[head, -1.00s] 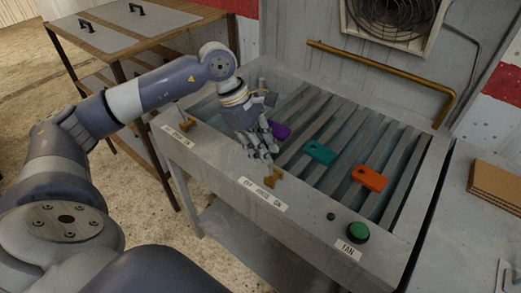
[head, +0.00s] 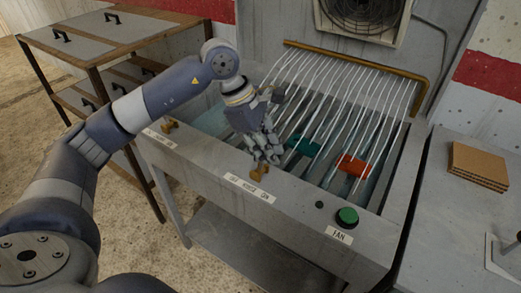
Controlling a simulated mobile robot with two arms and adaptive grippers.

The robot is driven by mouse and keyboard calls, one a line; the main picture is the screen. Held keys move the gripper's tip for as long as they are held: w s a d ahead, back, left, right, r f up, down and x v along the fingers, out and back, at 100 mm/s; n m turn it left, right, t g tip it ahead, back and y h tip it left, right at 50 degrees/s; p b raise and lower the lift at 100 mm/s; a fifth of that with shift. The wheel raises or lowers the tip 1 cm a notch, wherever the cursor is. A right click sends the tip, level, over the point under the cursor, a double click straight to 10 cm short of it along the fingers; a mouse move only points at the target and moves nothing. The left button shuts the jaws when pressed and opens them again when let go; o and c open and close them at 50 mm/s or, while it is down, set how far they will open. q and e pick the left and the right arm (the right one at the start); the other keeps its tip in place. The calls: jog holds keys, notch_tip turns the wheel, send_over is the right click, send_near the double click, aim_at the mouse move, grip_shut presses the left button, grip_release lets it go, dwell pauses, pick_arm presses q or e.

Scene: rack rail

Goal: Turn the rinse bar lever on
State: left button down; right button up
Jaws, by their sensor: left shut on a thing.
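The rinse bar (head: 350,55) is a brass pipe along the back of the sink. White streams of water run from it over the slatted rack. A brass lever (head: 259,173) sits on the front panel above a white label (head: 249,187), whose small text is hard to read. My left gripper (head: 263,157) is shut on this lever from above, and its fingers hide part of it. My right gripper is not in view.
A second brass lever (head: 170,126) is at the panel's left. A green button (head: 347,217) sits above the FAN label (head: 339,236). A teal tag (head: 303,144) and an orange tag (head: 353,165) lie on the rack under the water. Cardboard (head: 483,170) lies at right.

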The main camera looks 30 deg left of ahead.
pick_arm(q)
jog(key=shift+d+b, duration=0.35)
jog(key=shift+d, duration=0.6)
jog(key=c, duration=1.5)
grip_release()
jog(key=shift+o, duration=0.8)
jog(key=shift+s+d, duration=0.15)
jog(key=shift+d, duration=0.05)
jog(key=shift+a, duration=0.1)
jog(key=shift+a+f, duration=0.1)
jog(key=v, duration=1.2)
jog(key=shift+f, duration=0.1)
